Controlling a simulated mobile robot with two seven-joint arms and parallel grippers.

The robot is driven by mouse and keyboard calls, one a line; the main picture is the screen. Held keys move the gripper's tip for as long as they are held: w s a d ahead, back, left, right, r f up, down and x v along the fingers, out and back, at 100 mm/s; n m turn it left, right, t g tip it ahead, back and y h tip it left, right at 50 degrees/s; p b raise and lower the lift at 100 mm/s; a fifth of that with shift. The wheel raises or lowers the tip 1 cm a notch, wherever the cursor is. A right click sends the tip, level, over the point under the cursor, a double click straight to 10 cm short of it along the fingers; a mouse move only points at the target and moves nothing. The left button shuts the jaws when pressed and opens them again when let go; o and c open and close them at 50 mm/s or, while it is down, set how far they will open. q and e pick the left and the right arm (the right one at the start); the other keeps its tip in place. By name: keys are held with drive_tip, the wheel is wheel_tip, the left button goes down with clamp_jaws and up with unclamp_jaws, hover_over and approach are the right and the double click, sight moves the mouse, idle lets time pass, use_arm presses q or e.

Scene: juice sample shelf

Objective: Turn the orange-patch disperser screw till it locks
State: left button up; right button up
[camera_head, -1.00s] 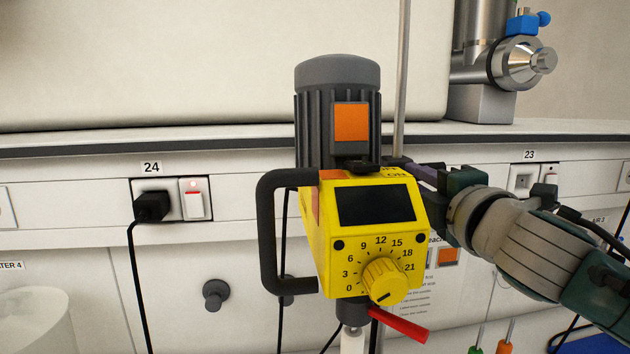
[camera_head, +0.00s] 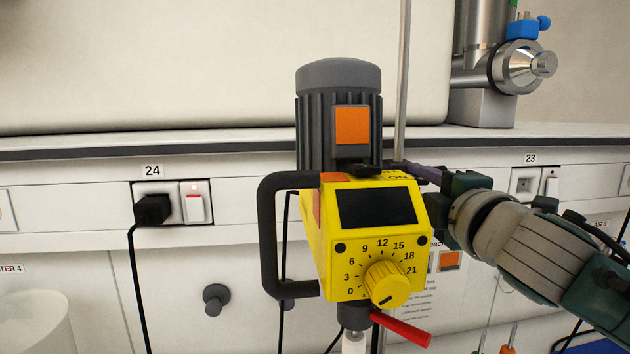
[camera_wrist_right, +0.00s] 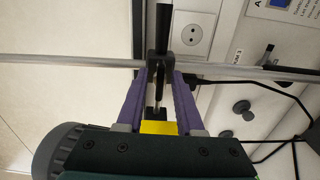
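The disperser has a yellow body (camera_head: 324,230), a grey ribbed motor with an orange patch (camera_head: 352,125), and a numbered dial (camera_head: 387,285). It is mounted by the upright metal rod (camera_head: 402,75). My right gripper (camera_head: 408,166) reaches behind the body from the right, its tips mostly hidden. In the right wrist view its purple fingers (camera_wrist_right: 165,78) stand on both sides of a dark clamp piece (camera_wrist_right: 158,66) at the rod (camera_wrist_right: 95,64). I cannot tell whether they press on it, nor make out the screw clearly. My left gripper is out of view.
A black handle (camera_head: 267,235) stands out at the body's left, and a red lever (camera_head: 402,329) sits below the dial. A socket with a black plug (camera_head: 152,209) is on the panel behind. A steel vessel (camera_head: 510,65) stands on the shelf at the back right.

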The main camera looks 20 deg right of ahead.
drive_tip(key=shift+o, duration=1.1)
drive_tip(key=shift+s, duration=0.1)
drive_tip(key=b+v, duration=0.2)
drive_tip(key=v, duration=0.7)
drive_tip(key=shift+s+a, duration=0.15)
drive_tip(key=shift+s, duration=0.2)
